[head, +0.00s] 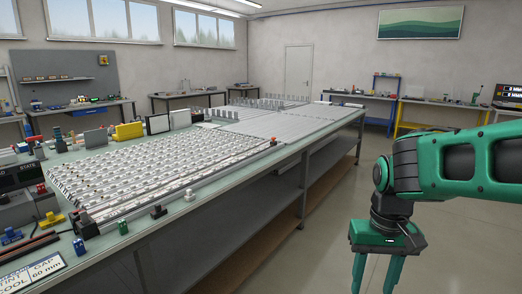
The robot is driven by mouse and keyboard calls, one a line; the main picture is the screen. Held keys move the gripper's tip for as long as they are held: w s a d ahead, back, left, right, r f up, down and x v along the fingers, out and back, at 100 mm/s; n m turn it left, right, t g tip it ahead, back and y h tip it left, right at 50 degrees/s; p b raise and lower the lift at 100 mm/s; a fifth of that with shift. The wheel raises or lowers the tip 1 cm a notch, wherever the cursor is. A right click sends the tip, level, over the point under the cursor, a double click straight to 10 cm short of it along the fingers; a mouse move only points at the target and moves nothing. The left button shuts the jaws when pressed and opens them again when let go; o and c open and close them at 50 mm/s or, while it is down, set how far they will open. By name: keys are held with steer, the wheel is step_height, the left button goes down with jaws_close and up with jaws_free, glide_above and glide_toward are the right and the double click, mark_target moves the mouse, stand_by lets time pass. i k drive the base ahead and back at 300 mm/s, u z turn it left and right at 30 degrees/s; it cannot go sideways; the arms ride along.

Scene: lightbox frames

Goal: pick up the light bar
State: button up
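Many pale bars dotted with small light squares (165,165) lie side by side on the long workbench (205,219). They look like light bars, but I cannot tell which one is the task's light bar. My green gripper (377,276) hangs at the lower right, pointing down, off the front side of the bench and apart from the bars. Its two fingers are spread with nothing seen between them. The fingertips run to the bottom edge of the picture.
A yellow block (128,131) and a dark-framed panel (158,124) stand along the bench's back edge. Small clamps and a label sheet (32,276) crowd its near left end. Plain grey strips (245,135) cover the farther part. Floor at the right is open.

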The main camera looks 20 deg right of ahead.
mark_target(213, 171)
steer(key=z, duration=0.25)
steer(key=i, duration=2.35)
steer(key=u, duration=0.1)
